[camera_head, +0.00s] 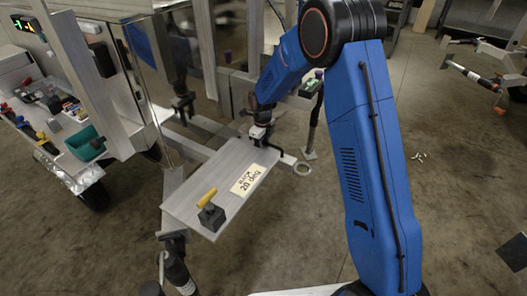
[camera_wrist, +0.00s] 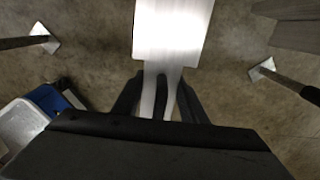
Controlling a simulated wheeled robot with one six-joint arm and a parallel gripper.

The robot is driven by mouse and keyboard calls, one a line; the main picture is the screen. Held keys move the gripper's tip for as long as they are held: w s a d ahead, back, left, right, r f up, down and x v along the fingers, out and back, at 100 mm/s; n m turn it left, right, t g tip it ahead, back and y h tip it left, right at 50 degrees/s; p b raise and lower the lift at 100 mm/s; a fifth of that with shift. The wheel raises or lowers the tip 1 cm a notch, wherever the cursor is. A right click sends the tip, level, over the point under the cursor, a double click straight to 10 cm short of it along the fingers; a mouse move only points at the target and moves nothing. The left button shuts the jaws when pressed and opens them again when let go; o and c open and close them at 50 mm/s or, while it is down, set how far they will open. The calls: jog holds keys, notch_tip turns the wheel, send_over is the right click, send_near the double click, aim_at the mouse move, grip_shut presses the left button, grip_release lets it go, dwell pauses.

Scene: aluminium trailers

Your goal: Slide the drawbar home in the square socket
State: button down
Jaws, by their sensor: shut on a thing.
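My gripper (camera_head: 262,132) is at the end of the blue arm, at the far right corner of a pale metal plate. It is shut on a narrow silver bar, which I take for the drawbar (camera_head: 287,159). A pale ring (camera_head: 303,168) shows just right of the bar; I cannot tell whether they are joined. In the wrist view, the dark fingers (camera_wrist: 160,98) close around the drawbar (camera_wrist: 149,92), which runs up to a bright, wider metal piece (camera_wrist: 172,35). The square socket cannot be made out; whether the bar touches it is hidden.
The pale plate (camera_head: 195,190) carries a "20 deg" label (camera_head: 248,179) and a dark block with a yellow handle (camera_head: 210,212). An aluminium trailer frame (camera_head: 90,80) stands at left, with a teal bin (camera_head: 84,142). Thin stands reach the floor nearby. The floor at right is mostly open.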

jog(key=c, duration=1)
grip_release()
notch_tip(320, 180, up, 12)
jog(key=shift+r, duration=0.1)
jog(key=shift+a, duration=0.1)
